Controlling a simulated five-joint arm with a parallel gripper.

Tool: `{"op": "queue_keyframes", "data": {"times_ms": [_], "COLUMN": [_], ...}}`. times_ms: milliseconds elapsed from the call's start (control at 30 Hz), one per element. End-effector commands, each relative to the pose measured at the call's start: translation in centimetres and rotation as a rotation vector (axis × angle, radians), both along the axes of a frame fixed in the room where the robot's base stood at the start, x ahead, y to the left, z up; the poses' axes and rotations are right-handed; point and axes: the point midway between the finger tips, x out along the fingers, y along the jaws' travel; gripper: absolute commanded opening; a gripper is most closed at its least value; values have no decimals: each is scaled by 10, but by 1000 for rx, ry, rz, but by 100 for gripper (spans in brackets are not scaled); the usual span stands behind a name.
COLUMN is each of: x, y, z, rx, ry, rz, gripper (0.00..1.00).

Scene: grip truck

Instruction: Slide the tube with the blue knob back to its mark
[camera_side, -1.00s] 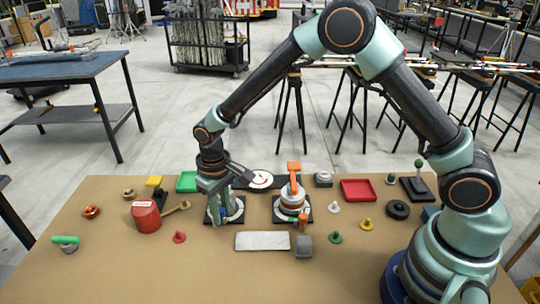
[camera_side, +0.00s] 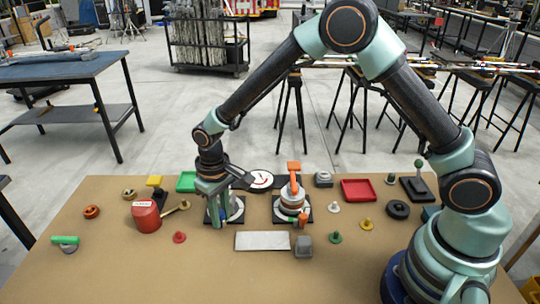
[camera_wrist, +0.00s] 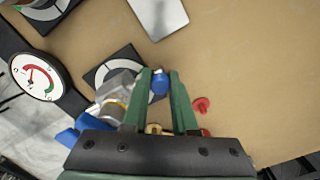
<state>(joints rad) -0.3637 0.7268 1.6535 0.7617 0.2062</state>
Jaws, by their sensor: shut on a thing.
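My gripper (camera_side: 215,218) points down over the left black base plate, its green fingers closed on the blue knob (camera_wrist: 160,86). The knob sits between the fingertips in the wrist view. Beside it, left of the fingers, is a grey metal body (camera_wrist: 118,85) with a yellow ring. It stands on the black plate (camera_wrist: 96,76) with a white marked disc (camera_wrist: 124,62). The fingers and the metal body hide parts of the tube, and I cannot make out its mark. Another blue part (camera_wrist: 92,122) shows at lower left.
A round gauge (camera_side: 261,179) stands behind, between the two plates. The right plate's fitting has an orange handle (camera_side: 294,168). A red can (camera_side: 146,216) stands to the left. A pale flat plate (camera_side: 262,241) and a grey block (camera_side: 304,246) lie in front.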

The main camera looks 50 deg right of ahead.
Motion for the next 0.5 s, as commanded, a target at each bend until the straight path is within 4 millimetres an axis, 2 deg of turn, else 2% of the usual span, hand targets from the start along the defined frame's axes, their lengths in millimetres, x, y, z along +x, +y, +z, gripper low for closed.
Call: {"op": "queue_keyframes", "data": {"times_ms": [100,367,400,500], "x": [-12,-15,-15,-14], "y": [12,15,15,14], "z": [1,1,1,1], "rx": [0,-1,-1,-1], "ry": [0,3,3,2], "rz": [4,5,5,4], "gripper": [0,0,38,39]}}
